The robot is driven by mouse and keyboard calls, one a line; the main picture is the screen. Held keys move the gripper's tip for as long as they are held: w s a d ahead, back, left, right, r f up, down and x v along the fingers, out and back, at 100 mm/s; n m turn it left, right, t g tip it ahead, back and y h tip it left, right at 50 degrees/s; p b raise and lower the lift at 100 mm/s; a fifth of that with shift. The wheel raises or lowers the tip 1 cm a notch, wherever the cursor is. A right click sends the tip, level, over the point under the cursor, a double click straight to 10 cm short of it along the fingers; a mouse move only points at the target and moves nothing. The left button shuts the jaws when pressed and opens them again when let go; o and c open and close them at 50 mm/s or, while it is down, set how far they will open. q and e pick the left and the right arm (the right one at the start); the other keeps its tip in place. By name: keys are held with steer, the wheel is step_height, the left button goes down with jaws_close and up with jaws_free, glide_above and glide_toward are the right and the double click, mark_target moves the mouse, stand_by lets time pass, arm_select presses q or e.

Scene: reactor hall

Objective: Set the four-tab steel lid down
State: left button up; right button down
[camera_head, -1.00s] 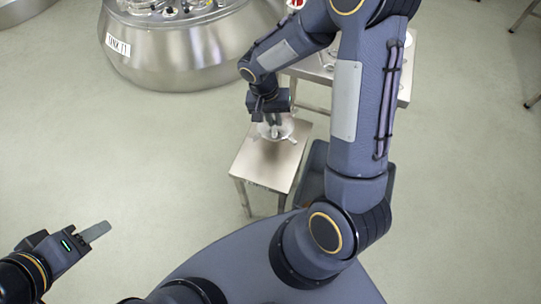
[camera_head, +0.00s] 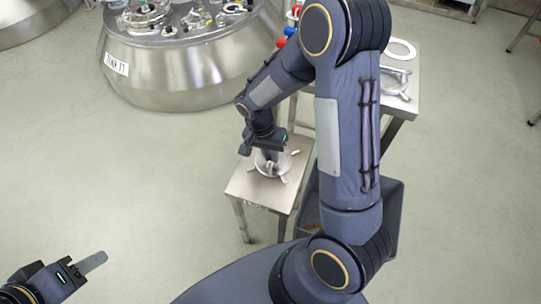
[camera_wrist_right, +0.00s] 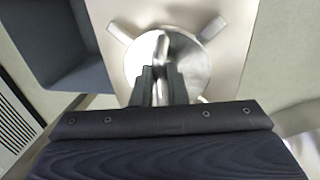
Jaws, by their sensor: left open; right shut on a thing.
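The four-tab steel lid (camera_head: 282,171) is a round, shiny disc with tabs sticking out from its rim. It is at the top of a small steel table (camera_head: 248,188), flat; whether it touches the tabletop or hangs just above it I cannot tell. My right gripper (camera_head: 269,155) points down at the lid's middle. In the right wrist view the gripper (camera_wrist_right: 161,72) is shut on the lid's raised handle, and the lid (camera_wrist_right: 195,62) spreads out beyond the fingers. Two tabs show clearly at the far side. My left gripper (camera_head: 92,262) is open and empty, low at the left, away from the lid.
A large steel tank (camera_head: 180,72) with fittings on top stands behind at the left. A taller steel table (camera_head: 411,104) with a white ring (camera_head: 401,43) stands behind at the right. A dark grey bin (camera_head: 393,200) sits beside the small table. The floor at left is clear.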

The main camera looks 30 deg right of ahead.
mark_target(264, 161)
steer(key=shift+f, duration=0.2)
steer(key=shift+f, duration=0.1)
steer(key=c, duration=1.4)
jaws_free()
steer(key=shift+c, duration=0.2)
steer(key=shift+w+r, duration=0.1)
steer(key=shift+r, duration=0.35)
step_height(264, 161, up, 11)
steer(key=w+a+p, duration=0.2)
steer(key=p, duration=0.1)
steer(key=s+r+n+t+y, duration=0.2)
steer(key=s+r+n+t, duration=0.1)
steer(key=s, duration=0.6)
steer(key=s+a+r+n+t+y, duration=0.1)
steer(key=s+r+n+t+y, duration=0.2)
steer(key=s+r, duration=0.5)
steer(key=shift+s+a+n+t, duration=0.2)
steer(key=shift+s+n+t, duration=0.5)
steer(key=shift+n, duration=0.5)
